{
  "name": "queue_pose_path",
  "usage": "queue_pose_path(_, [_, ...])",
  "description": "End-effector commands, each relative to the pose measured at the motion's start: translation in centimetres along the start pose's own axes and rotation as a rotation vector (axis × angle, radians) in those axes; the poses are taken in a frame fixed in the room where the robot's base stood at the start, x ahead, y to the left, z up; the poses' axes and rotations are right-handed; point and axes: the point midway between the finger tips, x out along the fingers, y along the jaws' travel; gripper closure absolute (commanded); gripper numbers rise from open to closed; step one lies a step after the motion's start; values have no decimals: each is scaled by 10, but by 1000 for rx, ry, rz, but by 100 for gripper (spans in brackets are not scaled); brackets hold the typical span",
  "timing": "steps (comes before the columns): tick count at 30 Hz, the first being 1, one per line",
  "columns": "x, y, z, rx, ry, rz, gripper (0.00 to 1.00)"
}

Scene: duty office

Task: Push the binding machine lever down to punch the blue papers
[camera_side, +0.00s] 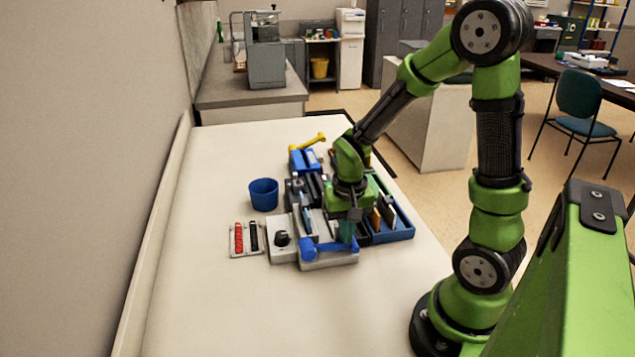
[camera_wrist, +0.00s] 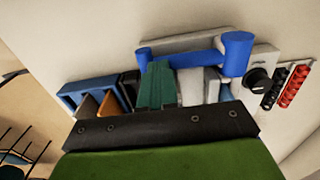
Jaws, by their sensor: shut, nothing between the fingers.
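The binding machine (camera_side: 330,264) is a grey block at the front of the equipment cluster. Its blue lever (camera_side: 325,247) lies low and about level across the front, with a thick round blue end at the left. The lever also shows in the wrist view (camera_wrist: 195,59). My gripper (camera_side: 347,232) is shut and empty, pointing down at the lever's right part. In the wrist view its green fingers (camera_wrist: 158,82) overlap the lever near its left end; I cannot tell whether they touch. A thin blue sheet edge (camera_side: 306,220) stands behind the lever, perhaps the papers; my gripper partly hides this area.
A blue cup (camera_side: 264,194) stands left of the cluster. A black knob box (camera_side: 281,240) and a red and black strip panel (camera_side: 244,238) sit beside the machine. A blue device with a yellow handle (camera_side: 308,142) is behind; a blue tray (camera_side: 404,230) is right. The left table is clear.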

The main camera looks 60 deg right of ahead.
Motion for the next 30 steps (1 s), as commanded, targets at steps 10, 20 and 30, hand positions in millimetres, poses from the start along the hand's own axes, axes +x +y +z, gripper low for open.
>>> queue_pose_path(10, [-8,0,0,-1,1,0,100])
queue_pose_path(20, [-39,0,0,-1,2,0,100])
queue_pose_path(30, [-70,0,-1,-2,3,0,100])
